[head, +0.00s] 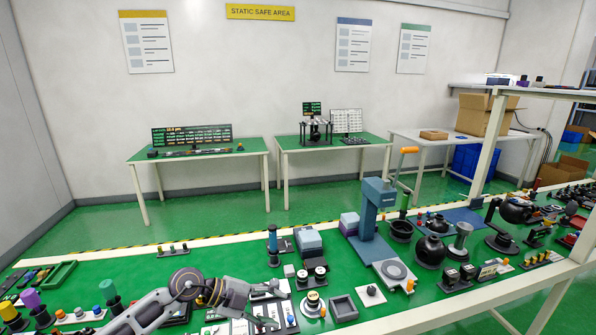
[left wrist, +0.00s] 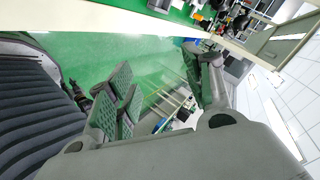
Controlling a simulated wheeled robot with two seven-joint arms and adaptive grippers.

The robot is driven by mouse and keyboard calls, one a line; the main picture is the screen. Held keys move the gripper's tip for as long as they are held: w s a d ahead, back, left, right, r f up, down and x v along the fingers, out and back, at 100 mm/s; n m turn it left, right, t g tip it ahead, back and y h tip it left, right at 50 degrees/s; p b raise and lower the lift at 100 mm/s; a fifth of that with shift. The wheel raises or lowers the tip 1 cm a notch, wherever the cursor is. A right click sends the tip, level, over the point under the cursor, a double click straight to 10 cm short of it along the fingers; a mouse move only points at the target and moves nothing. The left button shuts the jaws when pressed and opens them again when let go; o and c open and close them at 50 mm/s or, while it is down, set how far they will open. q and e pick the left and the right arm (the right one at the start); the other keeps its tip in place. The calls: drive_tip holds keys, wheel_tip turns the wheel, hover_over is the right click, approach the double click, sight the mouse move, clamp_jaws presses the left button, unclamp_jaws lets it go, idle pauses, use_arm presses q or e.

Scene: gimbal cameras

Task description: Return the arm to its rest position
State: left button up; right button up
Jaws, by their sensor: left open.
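My left arm (head: 150,308) reaches in from the bottom left in the head view. My left gripper (head: 268,303) is at its end, over the front of the green bench, with its fingers pointing right. In the left wrist view its fingers (left wrist: 165,88) are spread apart with nothing between them. The gripper is open and empty. Parts of the bench under the gripper are hidden by it. My right gripper is in neither view.
The green bench (head: 330,235) is crowded. Colored knobs (head: 107,289) stand near the arm.

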use_arm(q)
drive_tip(key=d+r+n+t+h, duration=0.3)
drive_tip(key=d+r+t+h, duration=0.25)
drive_tip(key=r, duration=0.45)
drive_tip(key=w+a+r+n+t+y, duration=0.3)
drive_tip(key=a+r+n+t, duration=0.2)
drive_tip(key=n+t, duration=0.35)
drive_tip(key=s+a+f+n+g+y, duration=0.2)
drive_tip(key=s+a+f+n+y, duration=0.1)
drive_tip(key=a+f+n+y, duration=1.1)
drive_tip(key=s+a+f+m+g, duration=0.1)
drive_tip(key=s+f+g, duration=0.55)
drive_tip(key=s, duration=0.45)
drive_tip(key=s+a+f+m+g, duration=0.1)
drive_tip(key=s+f+g, duration=0.4)
drive_tip(key=s+f, duration=0.6)
drive_tip(key=f, duration=1.4)
drive_tip(key=s+f, duration=0.2)
drive_tip(key=f, duration=1.4)
drive_tip(key=s+a+f+g, duration=0.1)
drive_tip(key=s+a+f, duration=0.1)
drive_tip(key=s+f, duration=0.7)
drive_tip(key=s+a+f, duration=0.2)
drive_tip(key=s+f, duration=0.8)
drive_tip(key=s, duration=0.2)
drive_tip(key=shift+s+a+f+g, duration=0.15)
drive_tip(key=shift+s+a+g, duration=0.15)
drive_tip(key=shift+s+g, duration=0.1)
